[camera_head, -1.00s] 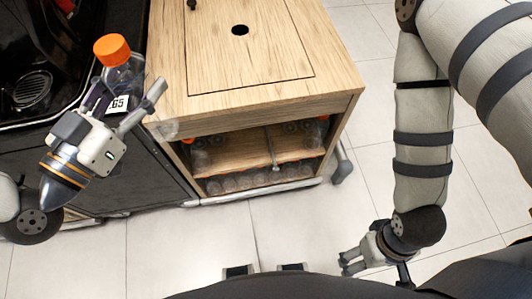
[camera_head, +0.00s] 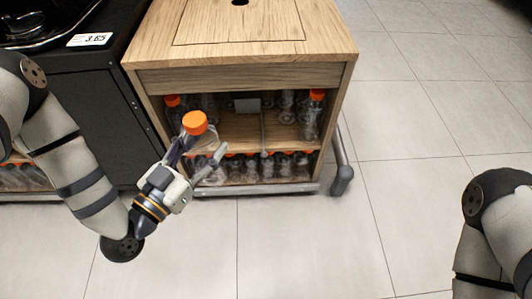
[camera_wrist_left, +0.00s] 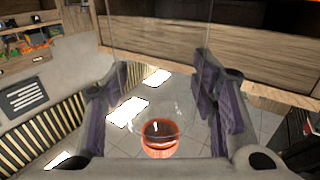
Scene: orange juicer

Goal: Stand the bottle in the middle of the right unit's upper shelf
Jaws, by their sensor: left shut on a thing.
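My left gripper (camera_head: 197,150) is shut on a clear bottle with an orange cap (camera_head: 195,122), held up in front of the left part of the right unit. In the left wrist view the clear bottle (camera_wrist_left: 160,128) is between the fingers, its orange-red cap showing low in the picture. The bottle's body is hard to make out. The right unit (camera_head: 242,80) is a wooden cabinet with an open front. Its upper shelf (camera_head: 285,138) has bottles at the left, back and right; its front middle looks bare. My right gripper is out of view.
The lower shelf (camera_head: 240,184) is crowded with orange-capped bottles. A black unit (camera_head: 85,110) adjoins on the left. A grey handle-like bar (camera_head: 342,175) juts at the right. Tiled floor in front is clear.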

